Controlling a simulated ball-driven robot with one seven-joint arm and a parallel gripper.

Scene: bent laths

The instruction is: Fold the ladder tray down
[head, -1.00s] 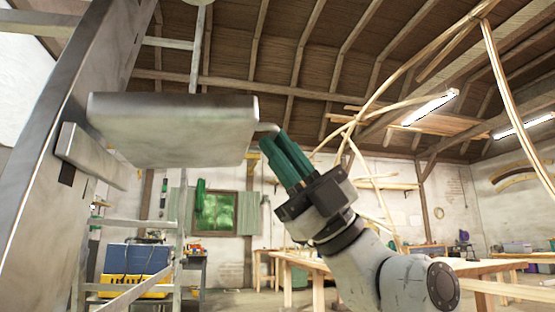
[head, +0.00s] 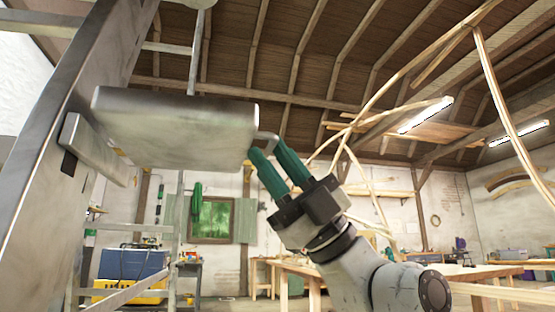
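The ladder tray (head: 175,132) is a grey metal slab at the upper left, seen from below and jutting out from the ladder (head: 75,120). I cannot tell whether a finger touches the handle or the tray.
A metal bracket (head: 97,150) sits on the ladder's side rail under the tray. Blue and yellow boxes (head: 130,265) stand behind the ladder. A wooden workbench (head: 470,273) and bent laths (head: 500,90) are to the right. The space below the tray looks open.

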